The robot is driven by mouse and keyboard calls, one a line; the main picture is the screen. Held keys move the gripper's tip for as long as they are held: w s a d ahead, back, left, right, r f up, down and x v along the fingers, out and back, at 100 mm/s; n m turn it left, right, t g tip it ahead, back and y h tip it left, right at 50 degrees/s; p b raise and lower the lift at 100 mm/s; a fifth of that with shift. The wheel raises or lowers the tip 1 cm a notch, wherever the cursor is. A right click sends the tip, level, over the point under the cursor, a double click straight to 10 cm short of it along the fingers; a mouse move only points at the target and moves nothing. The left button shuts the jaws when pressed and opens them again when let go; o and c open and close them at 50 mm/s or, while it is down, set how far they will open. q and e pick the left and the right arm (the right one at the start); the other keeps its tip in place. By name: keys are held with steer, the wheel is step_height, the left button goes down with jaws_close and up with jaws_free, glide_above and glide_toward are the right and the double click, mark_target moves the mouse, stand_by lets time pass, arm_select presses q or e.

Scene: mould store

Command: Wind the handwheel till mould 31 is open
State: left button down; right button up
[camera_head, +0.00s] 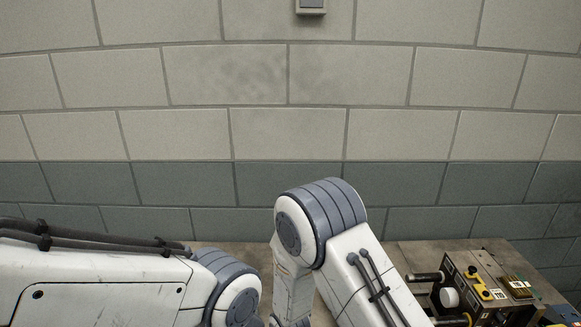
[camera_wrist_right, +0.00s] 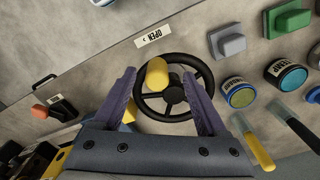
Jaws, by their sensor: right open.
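The black handwheel (camera_wrist_right: 175,88) shows in the right wrist view with a yellow crank knob (camera_wrist_right: 157,74) near its upper left rim. A label reading OPEN with an arrow (camera_wrist_right: 153,37) lies beyond the wheel. My right gripper (camera_wrist_right: 158,70) is open, its purple fingers apart to the left and right of the knob. I cannot tell how far above the wheel the fingertips are, or whether they touch it. The gripper body hides what lies below. Neither gripper shows in the head view, only my arms. No mould number is legible, so I cannot pick out mould 31.
A dark device with a yellow part (camera_head: 480,290) stands on the bench at right. A block wall (camera_head: 300,130) closes the back.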

step_height(320, 180, up, 7)
steer(key=p, duration=0.5)
steer(key=shift+f, duration=0.1)
arm_select(q)
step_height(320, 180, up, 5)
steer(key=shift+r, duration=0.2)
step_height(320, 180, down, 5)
steer(key=b, duration=0.5)
arm_select(e)
steer(key=s+d+r+n, duration=0.2)
steer(key=s+r+n, duration=0.4)
steer(key=r, duration=0.4)
steer(key=s+d+r+n+y, duration=0.1)
steer(key=s+d+r+n, duration=0.2)
steer(key=s+r+n, duration=0.4)
step_height(320, 180, up, 4)
steer(key=shift+s+r, duration=0.1)
steer(key=shift+s, duration=0.9)
steer(key=shift+a, duration=0.1)
